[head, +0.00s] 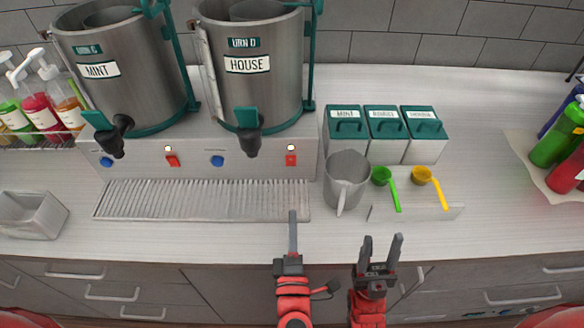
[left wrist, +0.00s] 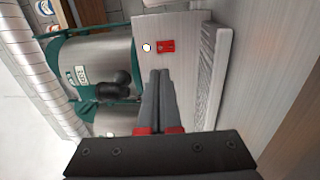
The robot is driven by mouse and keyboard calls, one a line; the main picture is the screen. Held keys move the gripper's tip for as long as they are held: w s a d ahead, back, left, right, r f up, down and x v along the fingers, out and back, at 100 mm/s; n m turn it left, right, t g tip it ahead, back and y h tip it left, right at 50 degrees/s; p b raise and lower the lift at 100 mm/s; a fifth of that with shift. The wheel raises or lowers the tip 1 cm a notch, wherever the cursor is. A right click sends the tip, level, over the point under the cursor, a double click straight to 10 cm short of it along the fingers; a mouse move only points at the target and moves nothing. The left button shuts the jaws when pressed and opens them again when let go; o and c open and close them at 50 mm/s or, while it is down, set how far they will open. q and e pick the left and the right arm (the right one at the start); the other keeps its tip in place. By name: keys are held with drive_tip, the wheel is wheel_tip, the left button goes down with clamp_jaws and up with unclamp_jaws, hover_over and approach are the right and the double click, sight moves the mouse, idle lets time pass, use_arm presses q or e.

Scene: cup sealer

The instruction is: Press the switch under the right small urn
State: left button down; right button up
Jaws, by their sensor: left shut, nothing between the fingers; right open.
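The right small urn (head: 262,80) is a steel cylinder labelled HOUSE with a green base and a dark tap. Under it, on the front of the grey base, is a red switch (head: 291,160) with a lit white lamp above it. The switch also shows in the left wrist view (left wrist: 166,46), just ahead of the fingers. My left gripper (head: 292,214) is shut and empty, in front of and below the switch, apart from it. It also shows in the left wrist view (left wrist: 159,78). My right gripper (head: 382,240) is open and empty at the counter's front edge.
The MINT urn (head: 122,80) stands left, with its own red switch (head: 172,160) and blue knobs beside. A ribbed drip tray (head: 200,200) lies below. A metal pitcher (head: 345,180) stands right of the switch, near green and yellow scoops (head: 421,175). Labelled boxes (head: 385,125) stand behind.

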sight(292, 160)
use_arm(q)
drive_tip(key=shift+w, duration=0.35)
drive_tip(key=w+p, duration=0.1)
drive_tip(key=w, duration=0.3)
drive_tip(key=w+r+p, duration=0.1)
drive_tip(key=w+p, duration=0.1)
drive_tip(key=w, duration=0.2)
drive_tip(key=w+r+p, duration=0.1)
drive_tip(key=w+p, duration=0.1)
drive_tip(key=w, duration=0.3)
drive_tip(key=shift+w+f, duration=0.2)
drive_tip(key=shift+w, duration=0.05)
